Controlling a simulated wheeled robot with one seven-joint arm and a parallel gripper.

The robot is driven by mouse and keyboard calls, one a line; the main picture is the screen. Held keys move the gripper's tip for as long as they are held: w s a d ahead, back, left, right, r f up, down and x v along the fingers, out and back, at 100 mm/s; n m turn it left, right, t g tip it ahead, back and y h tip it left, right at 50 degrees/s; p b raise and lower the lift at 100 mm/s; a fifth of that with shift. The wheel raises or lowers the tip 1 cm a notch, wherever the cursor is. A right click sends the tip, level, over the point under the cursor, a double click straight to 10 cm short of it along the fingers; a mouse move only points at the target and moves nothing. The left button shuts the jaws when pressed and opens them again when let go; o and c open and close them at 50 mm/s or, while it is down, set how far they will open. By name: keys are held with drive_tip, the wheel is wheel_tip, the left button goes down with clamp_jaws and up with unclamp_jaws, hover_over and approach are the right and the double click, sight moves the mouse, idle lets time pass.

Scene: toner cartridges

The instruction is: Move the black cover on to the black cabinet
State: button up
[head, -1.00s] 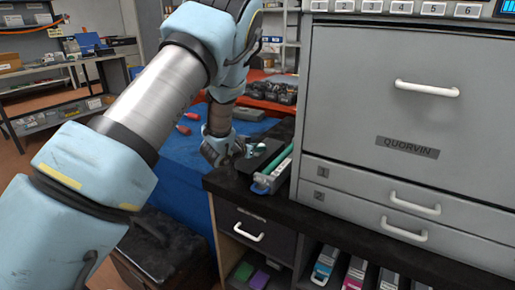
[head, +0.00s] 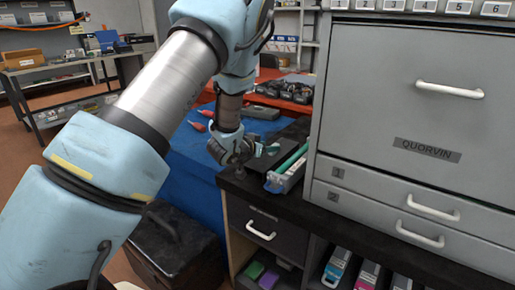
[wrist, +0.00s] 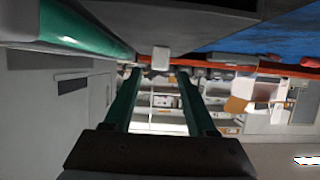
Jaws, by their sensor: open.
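A dark flat piece, which looks like the black cover (head: 258,164), lies on the black cabinet's top beside a cartridge with a green roller (head: 290,163). The black cabinet (head: 279,235) has a drawer with a white handle. My gripper (head: 268,150) is low over the cabinet's left end, close to the dark piece; I cannot tell whether they touch.
A large grey cabinet (head: 425,115) stands right of the cartridge. Coloured cartridges (head: 335,267) sit in the shelf below. A blue-covered table (head: 190,165) with red-handled items is behind left, and a black box (head: 172,245) is on the floor.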

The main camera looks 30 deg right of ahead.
drive_tip(key=v, duration=0.9)
drive_tip(key=w+a+r+n+t+y, duration=0.1)
drive_tip(key=w+a+n+y, duration=0.2)
drive_tip(key=a, duration=0.8)
drive_tip(key=w+a+n+y, duration=0.1)
drive_tip(key=a+n+y, duration=0.3)
drive_tip(key=a, duration=0.7)
drive_tip(key=s+a+r+n+g+y, duration=0.2)
drive_tip(key=s+a+n+g+y, duration=0.2)
drive_tip(key=s+a, duration=1)
drive_tip(key=shift+s+a+g+y+b, duration=0.25)
drive_tip(key=shift+s+g+y+b, duration=0.1)
drive_tip(key=shift+s+g, duration=0.6)
drive_tip(key=shift+w, duration=0.1)
wheel_tip(320, 180, up, 9)
drive_tip(key=p, duration=0.9)
